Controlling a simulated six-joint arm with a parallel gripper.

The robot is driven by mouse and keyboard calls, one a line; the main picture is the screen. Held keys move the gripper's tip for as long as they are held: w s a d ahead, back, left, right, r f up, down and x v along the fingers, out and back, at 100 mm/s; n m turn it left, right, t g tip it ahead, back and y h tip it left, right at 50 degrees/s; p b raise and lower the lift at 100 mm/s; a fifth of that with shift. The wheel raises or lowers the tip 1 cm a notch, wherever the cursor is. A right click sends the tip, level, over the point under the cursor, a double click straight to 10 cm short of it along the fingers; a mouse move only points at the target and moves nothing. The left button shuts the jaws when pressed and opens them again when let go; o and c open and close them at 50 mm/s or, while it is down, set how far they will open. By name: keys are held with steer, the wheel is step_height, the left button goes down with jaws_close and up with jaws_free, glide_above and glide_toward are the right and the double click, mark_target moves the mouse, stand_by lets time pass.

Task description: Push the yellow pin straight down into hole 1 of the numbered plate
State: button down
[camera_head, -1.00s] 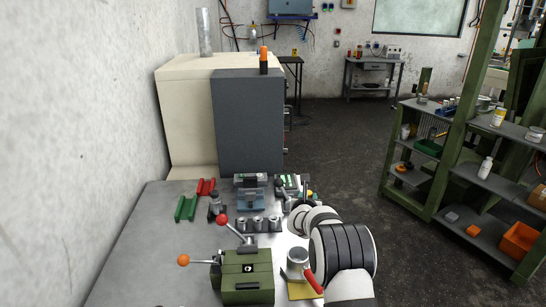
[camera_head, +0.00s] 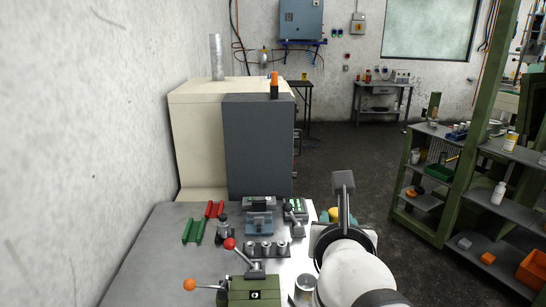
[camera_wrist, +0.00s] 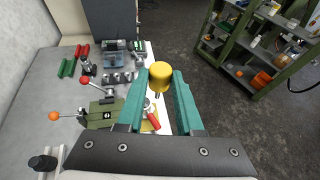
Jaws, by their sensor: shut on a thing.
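The yellow pin (camera_wrist: 160,75) is held between the green fingers of my gripper (camera_wrist: 162,82), its rounded yellow head toward the fingertips. In the head view the yellow pin (camera_head: 335,214) shows only as a small patch past my wrist, beyond the right edge of the bench. The rest of my gripper there is mostly hidden by my arm. I cannot make out the numbered plate or hole 1 for certain. A small green and white piece (camera_head: 296,207) lies at the bench's far right corner, too small to read.
A grey cabinet (camera_head: 258,150) stands behind. Shelves (camera_head: 440,190) stand right across open floor.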

steer(key=d+f+n+y, duration=0.2)
steer(key=d, duration=0.2)
steer(key=w+a+f+n+y, duration=0.1)
steer(key=w+a+f, duration=0.15)
steer(key=w, duration=0.95)
steer(key=w+a+f+n+y, duration=0.1)
steer(key=w+a+f+y, duration=0.15)
steer(key=w, duration=0.85)
steer(key=w+a+f, duration=0.3)
steer(key=a+f, duration=0.2)
steer(key=f, duration=0.2)
steer(key=w+a+f+n, duration=0.1)
steer(key=w+a+f, duration=0.3)
steer(key=f, duration=0.4)
steer(key=w+a+f, duration=0.4)
steer(key=a+f, duration=0.2)
steer(key=f, duration=0.2)
steer(key=shift+f+y, duration=0.25)
steer(key=shift+y, duration=0.2)
steer(key=shift+f, duration=2.25)
steer(key=shift+c, duration=0.6)
jaws_free()
steer(key=shift+a, duration=0.15)
